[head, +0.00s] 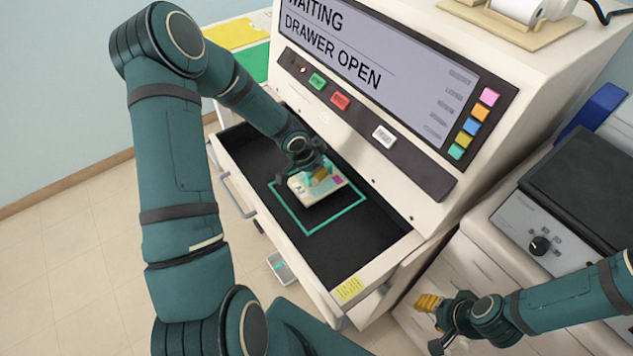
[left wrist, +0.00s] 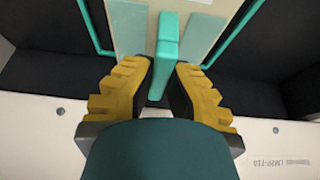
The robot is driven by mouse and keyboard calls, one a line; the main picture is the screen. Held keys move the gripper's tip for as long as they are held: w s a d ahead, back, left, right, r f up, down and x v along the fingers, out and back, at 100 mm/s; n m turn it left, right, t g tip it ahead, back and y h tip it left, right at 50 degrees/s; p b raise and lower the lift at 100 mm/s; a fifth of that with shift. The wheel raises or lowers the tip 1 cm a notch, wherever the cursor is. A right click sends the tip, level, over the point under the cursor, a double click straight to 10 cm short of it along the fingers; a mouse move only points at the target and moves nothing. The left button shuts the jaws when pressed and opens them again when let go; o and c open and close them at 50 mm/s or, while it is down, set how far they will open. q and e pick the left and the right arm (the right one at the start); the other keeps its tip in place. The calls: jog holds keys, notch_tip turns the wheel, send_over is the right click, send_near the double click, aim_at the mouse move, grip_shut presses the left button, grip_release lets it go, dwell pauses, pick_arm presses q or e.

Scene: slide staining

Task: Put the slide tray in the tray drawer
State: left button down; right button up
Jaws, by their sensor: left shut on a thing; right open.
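The slide tray (head: 308,195) is a cream plate with an "A2" label and a teal upright handle. It is inside the open tray drawer (head: 362,238), over the far part of the teal outline on the dark drawer floor. I cannot tell whether it touches the floor. My left gripper (head: 322,175) is shut on its handle. In the left wrist view the yellow fingers (left wrist: 160,88) stand either side of the teal handle (left wrist: 166,50), with the tray plate (left wrist: 130,25) beyond. My right gripper (head: 432,322) is open and empty, outside the drawer at lower right.
The cream machine rises behind the drawer; its screen (head: 375,60) reads "DRAWER OPEN". Coloured buttons sit below the screen and at its right. A grey device with a knob (head: 540,245) stands on the right-hand cabinet. A small scale-like object (head: 281,268) lies below the drawer front.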

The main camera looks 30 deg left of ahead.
aim_at(316, 181)
pick_arm(q)
jog(key=shift+f+b, duration=1)
jog(key=shift+f, duration=1.15)
jog(key=shift+f, duration=0.1)
jog(key=c, duration=1.1)
grip_release()
jog(key=shift+c, duration=0.2)
jog(key=p+v, duration=0.5)
jog(key=v, duration=0.7)
jog(key=shift+p, duration=0.35)
